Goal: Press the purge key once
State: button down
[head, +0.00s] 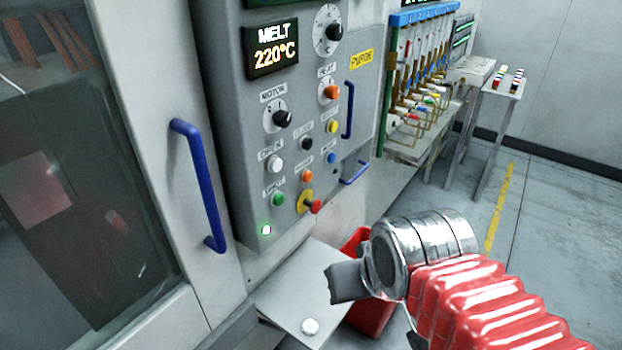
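The grey control panel (240,150) on the machine carries a group of push keys. They include a white key (275,163), a black key (307,144), a yellow key (333,127), a green key (278,199), an orange key (307,176) and a blue key (331,158). Most small labels above them are too blurred to read, so I cannot tell which is the purge key.
A red mushroom button (315,207) on a yellow base is below the keys. Blue handles are on the left door (200,185) and the right cover (348,110). A shelf plate (290,290) and red bin (355,240) are near my gripper. The display reads MELT 220°C.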

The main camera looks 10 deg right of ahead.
aim_at(307, 176)
jog(key=u, duration=1.05)
jog(key=i, duration=0.4)
jog(key=z, duration=0.35)
